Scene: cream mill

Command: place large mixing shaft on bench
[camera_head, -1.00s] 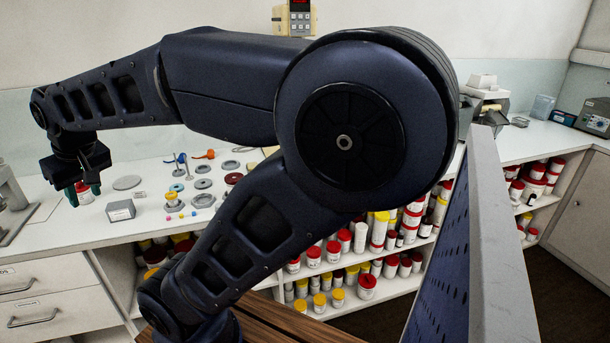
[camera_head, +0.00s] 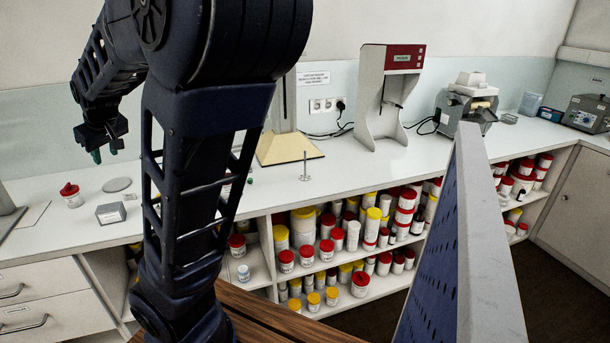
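A thin, upright metal shaft with a small disc foot (camera_head: 305,165) stands on the white bench (camera_head: 345,170), right of my arm. It looks like a mixing shaft; I cannot tell if it is the large one. My gripper (camera_head: 106,155) is at the left, pointing down, above the back of the bench. Its two green-tipped fingers are apart with nothing visible between them. My upper arm hides the middle of the bench.
A red-lidded jar (camera_head: 70,196), a grey disc (camera_head: 117,184) and a grey box (camera_head: 110,213) sit below my gripper. A white machine with a red top (camera_head: 385,95) stands at the back. A perforated panel (camera_head: 445,255) rises at the front right.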

